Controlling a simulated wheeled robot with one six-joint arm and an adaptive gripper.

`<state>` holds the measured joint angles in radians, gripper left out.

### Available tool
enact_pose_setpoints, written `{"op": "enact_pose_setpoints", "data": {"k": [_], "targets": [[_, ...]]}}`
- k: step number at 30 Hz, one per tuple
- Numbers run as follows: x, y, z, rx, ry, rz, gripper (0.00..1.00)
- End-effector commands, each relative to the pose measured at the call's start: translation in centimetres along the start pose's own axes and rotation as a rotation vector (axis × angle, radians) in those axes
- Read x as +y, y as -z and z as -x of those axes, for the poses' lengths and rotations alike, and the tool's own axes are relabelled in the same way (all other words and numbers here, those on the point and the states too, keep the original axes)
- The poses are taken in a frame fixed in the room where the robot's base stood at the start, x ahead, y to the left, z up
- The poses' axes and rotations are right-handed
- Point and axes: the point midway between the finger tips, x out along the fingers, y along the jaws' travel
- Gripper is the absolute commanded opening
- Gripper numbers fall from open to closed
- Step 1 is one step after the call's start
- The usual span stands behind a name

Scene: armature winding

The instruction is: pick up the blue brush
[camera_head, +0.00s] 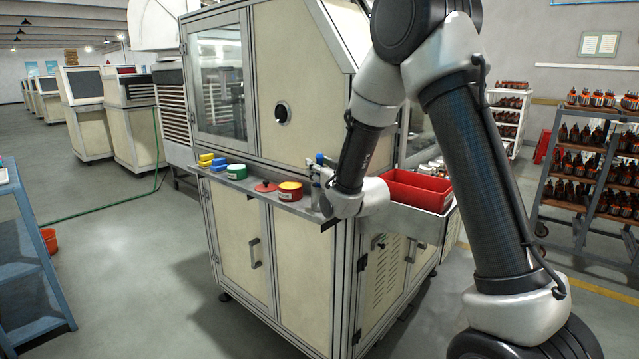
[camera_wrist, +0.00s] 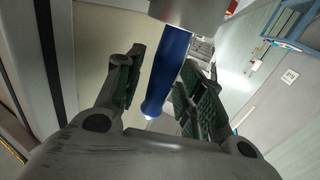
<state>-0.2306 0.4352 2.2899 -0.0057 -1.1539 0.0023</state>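The blue brush shows in the wrist view as a long blue handle (camera_wrist: 167,72) standing between my two fingers. Its upper end meets a pale grey cylindrical part at the top of that view. My gripper (camera_wrist: 162,64) is open, with one finger on each side of the handle. A gap shows between the left finger and the handle; the right finger is close, and I cannot tell whether it touches. In the head view, a small blue piece (camera_head: 319,158) shows beside my gripper (camera_head: 316,172) at the ledge's right end; the rest is hidden.
The machine wall rises behind the ledge.

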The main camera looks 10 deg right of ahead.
Motion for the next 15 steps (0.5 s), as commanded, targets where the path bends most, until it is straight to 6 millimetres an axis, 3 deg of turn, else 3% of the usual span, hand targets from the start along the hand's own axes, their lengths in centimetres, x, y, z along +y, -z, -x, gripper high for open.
{"op": "enact_pose_setpoints", "data": {"k": [1,5,15], "targets": [[0.0,0.01,0.01,0.0,0.0,0.0,0.23],[0.0,0.01,0.02,0.0,0.0,0.0,0.0],[0.01,0.27,0.02,0.002,0.0,0.0,0.0]]}}
